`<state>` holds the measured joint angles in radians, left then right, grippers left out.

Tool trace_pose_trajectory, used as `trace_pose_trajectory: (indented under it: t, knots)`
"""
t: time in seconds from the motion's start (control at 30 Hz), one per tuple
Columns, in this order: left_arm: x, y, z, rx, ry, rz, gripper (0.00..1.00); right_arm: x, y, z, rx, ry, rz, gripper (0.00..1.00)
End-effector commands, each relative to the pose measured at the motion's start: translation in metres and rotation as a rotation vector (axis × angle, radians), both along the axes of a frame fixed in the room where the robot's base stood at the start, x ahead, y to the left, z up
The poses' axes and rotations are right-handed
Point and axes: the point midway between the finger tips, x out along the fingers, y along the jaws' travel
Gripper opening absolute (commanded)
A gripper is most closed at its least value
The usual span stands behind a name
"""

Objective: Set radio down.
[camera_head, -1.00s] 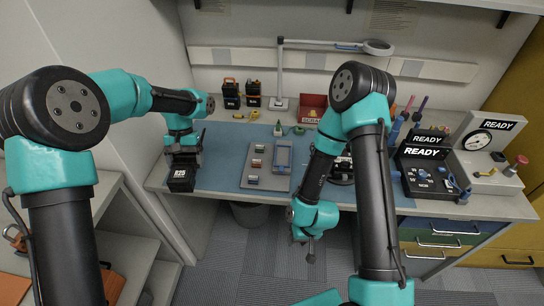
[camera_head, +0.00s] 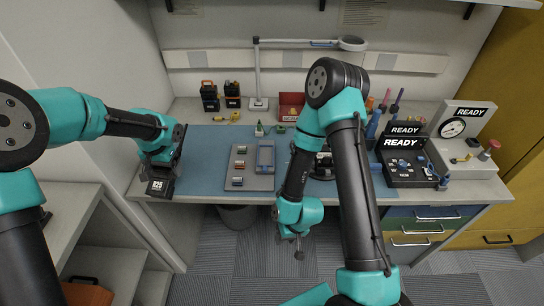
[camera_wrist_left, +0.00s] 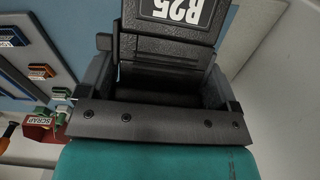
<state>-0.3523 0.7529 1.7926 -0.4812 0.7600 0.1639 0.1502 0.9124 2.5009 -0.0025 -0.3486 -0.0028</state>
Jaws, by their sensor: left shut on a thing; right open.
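The radio (camera_head: 160,188) is a black block with a white R25 label. My left gripper (camera_head: 164,170) is shut on it over the front left corner of the workbench (camera_head: 215,199). I cannot tell whether its underside touches the bench. In the left wrist view the radio (camera_wrist_left: 165,46) sits between the jaws, its label towards the top edge; its far end is cut off. My right gripper (camera_head: 299,240) is open and empty, hanging low in front of the bench's front edge.
A blue mat (camera_head: 205,174) has bare room right of the radio. A grey tray (camera_head: 250,182) with small parts lies mid-mat. Other radios (camera_head: 209,97) stand at the back left. A red scrap bin (camera_head: 291,104) is at the back. READY stations (camera_head: 405,165) fill the right side.

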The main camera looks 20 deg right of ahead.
Motion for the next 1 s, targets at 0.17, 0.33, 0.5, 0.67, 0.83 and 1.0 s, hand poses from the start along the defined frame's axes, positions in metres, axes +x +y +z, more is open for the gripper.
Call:
trace_pose_trajectory:
  t: [0.17, 0.33, 0.5, 0.67, 0.83, 1.0]
  knots:
    - [0.002, -0.002, -0.003, -0.102, -0.144, -0.091, 0.42, 0.000, 0.000, 0.000, 0.000, 0.000, 0.000, 0.43]
    - [0.002, -0.007, -0.004, -0.190, -0.252, -0.159, 0.42, 0.000, 0.000, 0.000, 0.000, 0.000, 0.000, 0.43]
    - [0.000, -0.011, -0.003, -0.250, -0.319, -0.199, 0.42, 0.000, 0.000, 0.000, 0.000, 0.000, 0.000, 0.43]
    - [-0.001, -0.015, -0.002, -0.294, -0.363, -0.228, 0.42, 0.000, 0.000, 0.000, 0.000, 0.000, 0.000, 0.43]
    - [-0.002, -0.017, -0.001, -0.321, -0.388, -0.244, 0.42, 0.000, 0.000, 0.000, 0.000, 0.000, 0.000, 0.43]
    - [-0.003, -0.018, 0.000, -0.340, -0.411, -0.257, 0.42, 0.000, 0.000, 0.000, 0.000, 0.000, 0.000, 0.43]
